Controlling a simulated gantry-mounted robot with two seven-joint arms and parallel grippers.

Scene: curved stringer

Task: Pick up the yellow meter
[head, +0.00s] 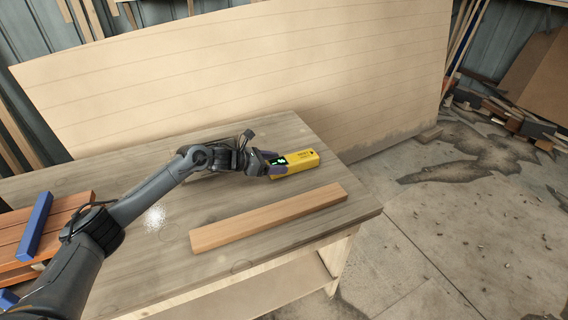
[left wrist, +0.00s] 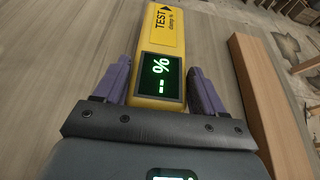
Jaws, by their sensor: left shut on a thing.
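The yellow meter (head: 303,160) is at the back right part of the wooden table (head: 225,245). My left gripper (head: 275,166) is shut on the end of the meter that has the dark screen. In the left wrist view the yellow meter (left wrist: 163,35) lies between the two purple fingers of my left gripper (left wrist: 160,85), one at each side. Its screen shows green dashes and a percent sign, and its far end reads "TEST". I cannot tell whether the meter touches the tabletop. My right gripper is not in view.
A wooden strip (head: 270,217) lies on the table in front of the meter and shows at the right in the left wrist view (left wrist: 262,100). A large wooden panel (head: 250,75) stands behind. Reddish boards (head: 60,222) with a blue bar (head: 35,226) are at the left.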

